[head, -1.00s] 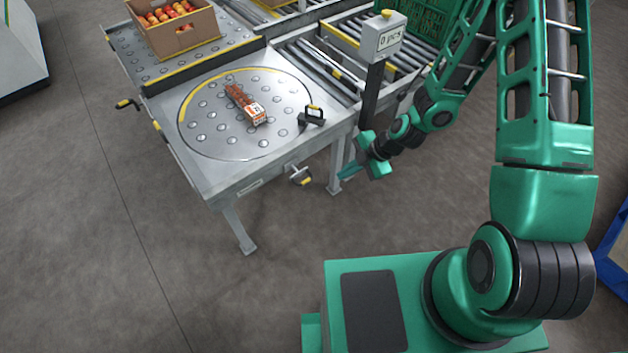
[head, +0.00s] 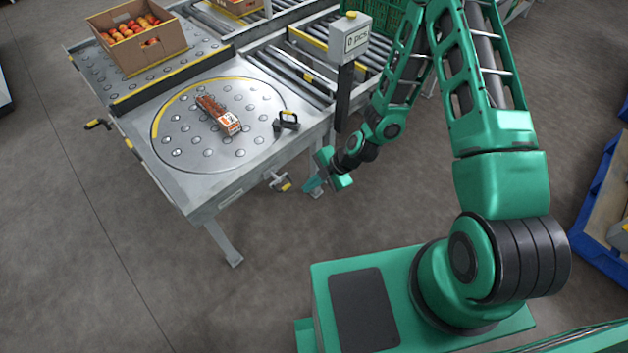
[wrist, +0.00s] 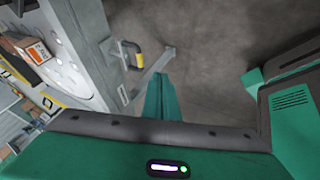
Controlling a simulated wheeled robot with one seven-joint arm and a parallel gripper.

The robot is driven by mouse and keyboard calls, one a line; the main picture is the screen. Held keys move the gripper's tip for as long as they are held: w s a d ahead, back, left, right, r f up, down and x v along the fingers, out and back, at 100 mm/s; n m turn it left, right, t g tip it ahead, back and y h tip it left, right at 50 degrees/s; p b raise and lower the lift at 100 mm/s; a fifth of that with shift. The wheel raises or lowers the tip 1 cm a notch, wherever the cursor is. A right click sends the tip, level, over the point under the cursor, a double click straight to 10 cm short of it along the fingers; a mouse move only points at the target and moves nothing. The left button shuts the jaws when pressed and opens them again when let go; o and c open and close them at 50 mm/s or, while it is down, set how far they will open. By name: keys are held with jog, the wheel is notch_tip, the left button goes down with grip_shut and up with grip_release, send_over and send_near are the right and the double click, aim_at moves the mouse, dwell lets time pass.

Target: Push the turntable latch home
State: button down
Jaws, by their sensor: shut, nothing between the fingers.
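The turntable (head: 255,137) is a round steel plate with ball rollers and a yellow arc, set in a metal table. A latch with a yellow-tipped handle (head: 281,183) sticks out from the table's front side, near the right leg. It also shows in the wrist view (wrist: 137,62), where it stands out from the table side. My gripper (head: 312,186) is just right of this latch in the head view, apart from it and low beside the table. In the wrist view my gripper (wrist: 163,92) has its fingers together and empty. How far the latch is pushed in is unclear.
A small carton (head: 229,124) of tomatoes lies on the turntable, near a black handle (head: 287,121). A box of tomatoes (head: 128,62) stands behind. A counter post (head: 343,90) rises behind my gripper. Floor in front is clear.

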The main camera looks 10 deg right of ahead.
jog(key=w+a+f, duration=0.4)
jog(key=a+f, duration=0.1)
dwell(0.3)
jog(key=shift+w, duration=0.1)
